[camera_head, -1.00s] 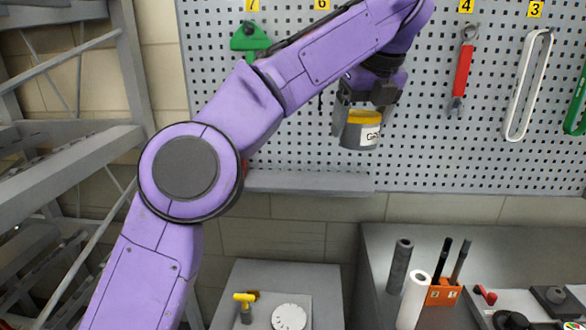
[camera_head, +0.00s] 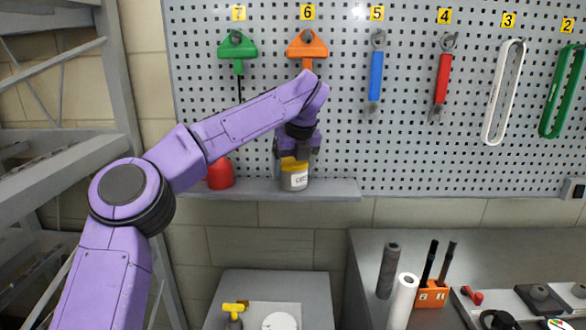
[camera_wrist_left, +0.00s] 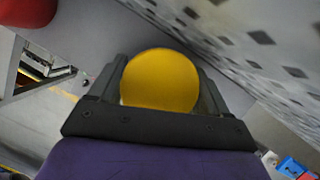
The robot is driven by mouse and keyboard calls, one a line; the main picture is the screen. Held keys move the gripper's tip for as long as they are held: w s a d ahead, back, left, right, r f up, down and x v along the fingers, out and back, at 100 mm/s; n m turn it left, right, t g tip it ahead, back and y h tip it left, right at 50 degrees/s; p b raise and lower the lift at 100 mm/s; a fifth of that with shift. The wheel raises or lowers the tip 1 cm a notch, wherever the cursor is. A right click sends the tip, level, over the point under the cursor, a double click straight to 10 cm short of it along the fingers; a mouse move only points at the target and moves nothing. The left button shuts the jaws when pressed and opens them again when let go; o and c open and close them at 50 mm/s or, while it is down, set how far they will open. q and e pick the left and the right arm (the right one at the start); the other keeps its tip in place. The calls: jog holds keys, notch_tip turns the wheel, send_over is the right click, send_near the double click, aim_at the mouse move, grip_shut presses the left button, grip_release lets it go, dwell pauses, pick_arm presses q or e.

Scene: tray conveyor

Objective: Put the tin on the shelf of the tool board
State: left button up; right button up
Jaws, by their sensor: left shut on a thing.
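The tin (camera_head: 295,179) has a yellow lid and a pale label, and stands upright at the shelf of the tool board. My left gripper (camera_head: 297,160) is shut on the tin from above, and its fingers flank the yellow lid (camera_wrist_left: 160,80) in the left wrist view. The grey shelf (camera_head: 335,189) runs along the bottom of the perforated tool board (camera_head: 400,150). The tin's base appears at the shelf surface; I cannot tell whether it bears on it. My right gripper is not in view.
A red object (camera_head: 220,174) stands on the shelf left of the tin, also in the left wrist view (camera_wrist_left: 28,10). Numbered tools hang above, including an orange-handled one (camera_head: 307,47). The shelf's right end is clear. A bench (camera_head: 450,250) holds an orange holder (camera_head: 432,294).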

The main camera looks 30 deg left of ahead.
pick_arm(q)
jog(key=shift+f, duration=0.2)
jog(key=shift+d, duration=0.1)
jog(key=o, duration=1.2)
jog(key=v, duration=1.2)
jog(key=shift+r+p, duration=0.1)
jog(key=shift+p, duration=0.3)
